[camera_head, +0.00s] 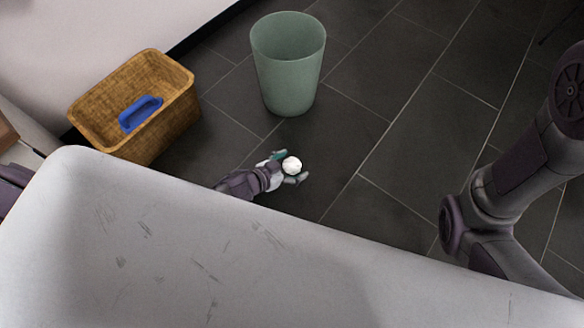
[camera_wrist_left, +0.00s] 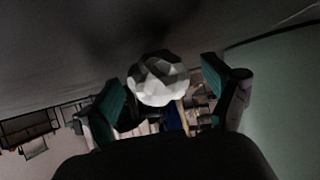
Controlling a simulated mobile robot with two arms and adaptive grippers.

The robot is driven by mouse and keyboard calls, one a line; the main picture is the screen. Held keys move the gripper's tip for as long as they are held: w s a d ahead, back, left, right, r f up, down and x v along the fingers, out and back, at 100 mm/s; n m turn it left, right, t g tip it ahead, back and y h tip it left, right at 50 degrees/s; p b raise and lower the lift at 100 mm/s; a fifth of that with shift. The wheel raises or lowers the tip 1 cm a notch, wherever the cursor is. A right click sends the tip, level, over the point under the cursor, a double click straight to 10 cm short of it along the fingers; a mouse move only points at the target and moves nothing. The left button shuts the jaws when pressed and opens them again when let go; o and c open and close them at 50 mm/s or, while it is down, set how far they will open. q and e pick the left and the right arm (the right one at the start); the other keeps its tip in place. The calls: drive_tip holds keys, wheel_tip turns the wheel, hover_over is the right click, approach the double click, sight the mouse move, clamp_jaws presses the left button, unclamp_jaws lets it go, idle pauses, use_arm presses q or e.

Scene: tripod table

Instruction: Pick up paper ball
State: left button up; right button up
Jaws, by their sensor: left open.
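A white crumpled paper ball (camera_head: 292,165) is on or close above the dark tiled floor in the head view. My left gripper (camera_head: 290,167) is open, with one finger on each side of the ball. In the left wrist view the faceted ball (camera_wrist_left: 159,78) shows between and just beyond the two teal finger pads of the left gripper (camera_wrist_left: 168,92), with gaps seen on both sides. Whether a finger touches the ball is unclear. My right arm shows at the right of the head view, but its gripper is out of view.
A green bin (camera_head: 287,75) stands on the floor just beyond the left gripper. A wicker basket (camera_head: 160,130) holding a blue-handled item (camera_head: 140,113) stands at the left by the wall. Open tile floor lies to the right of the bin.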

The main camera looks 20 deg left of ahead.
use_arm(q)
drive_tip(key=shift+c, duration=0.2)
drive_tip(key=c, duration=0.8)
